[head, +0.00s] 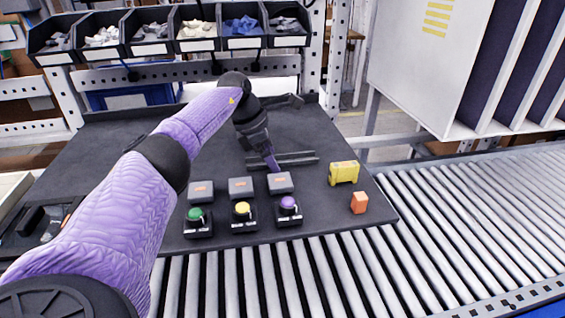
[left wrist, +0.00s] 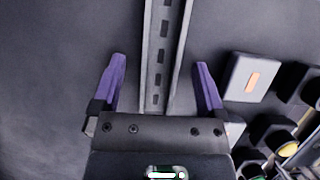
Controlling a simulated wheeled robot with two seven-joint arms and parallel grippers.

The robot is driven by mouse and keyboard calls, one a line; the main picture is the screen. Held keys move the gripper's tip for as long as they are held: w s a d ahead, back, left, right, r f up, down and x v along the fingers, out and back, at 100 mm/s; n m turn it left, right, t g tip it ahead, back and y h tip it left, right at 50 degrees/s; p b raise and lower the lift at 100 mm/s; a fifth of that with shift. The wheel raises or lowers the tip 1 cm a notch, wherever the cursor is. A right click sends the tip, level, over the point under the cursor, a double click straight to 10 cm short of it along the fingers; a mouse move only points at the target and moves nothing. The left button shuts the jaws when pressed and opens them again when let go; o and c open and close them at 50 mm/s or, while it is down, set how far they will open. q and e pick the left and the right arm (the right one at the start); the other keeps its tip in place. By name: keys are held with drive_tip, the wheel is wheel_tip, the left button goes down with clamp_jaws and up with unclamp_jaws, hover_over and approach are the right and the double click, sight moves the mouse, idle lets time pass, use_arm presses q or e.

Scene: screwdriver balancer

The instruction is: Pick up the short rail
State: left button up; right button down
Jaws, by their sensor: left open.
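The short rail (head: 298,160) is a grey slotted channel lying on the dark work mat, behind the row of grey boxes. My left gripper (head: 272,162) points down at the rail in the head view. In the left wrist view the rail (left wrist: 163,50) runs between the two purple fingers of my left gripper (left wrist: 160,85), with a gap on each side. The gripper is open and holds nothing. The rail's near end is hidden by the gripper body in the wrist view. My right gripper is not in view.
Three grey boxes (head: 240,187) and green, yellow and purple knobs (head: 242,209) stand in front of the rail. A yellow block (head: 343,172) and an orange block (head: 359,203) are to the right. A roller conveyor (head: 440,215) borders the mat; bins (head: 197,30) hang behind.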

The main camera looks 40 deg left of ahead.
use_arm(q)
clamp_jaws()
drive_tip(key=shift+r, duration=0.1)
